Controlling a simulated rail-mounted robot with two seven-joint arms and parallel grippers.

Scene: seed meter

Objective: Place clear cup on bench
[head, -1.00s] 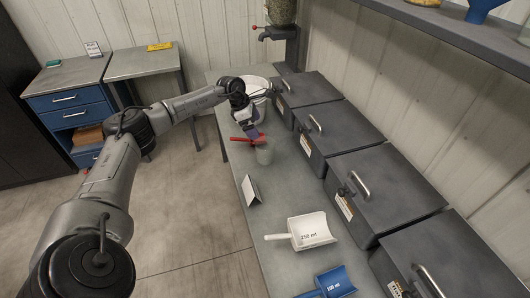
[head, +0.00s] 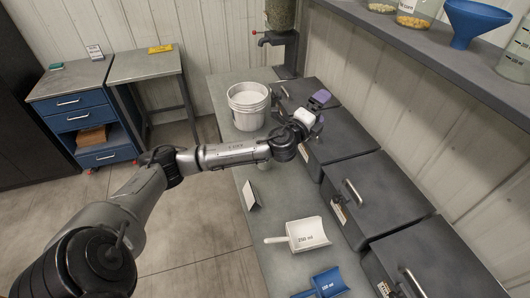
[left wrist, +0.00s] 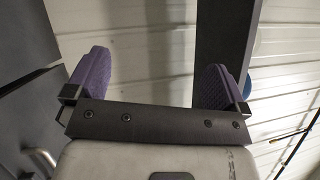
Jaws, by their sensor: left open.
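The clear cup (head: 264,166) stands on the grey bench (head: 262,233); only a small part shows below my left forearm, which hides the rest. My left gripper (head: 320,108) is raised over the dark bins, away from the cup. In the left wrist view its purple-padded fingers (left wrist: 153,82) are wide apart with nothing between them. My right gripper does not show.
A white bucket (head: 248,105) stands at the bench's far end. Dark lidded bins (head: 370,190) line its right side. A small sign (head: 251,195), a white scoop (head: 305,234) and a blue scoop (head: 328,284) lie nearer. A shelf (head: 420,62) overhangs the bins.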

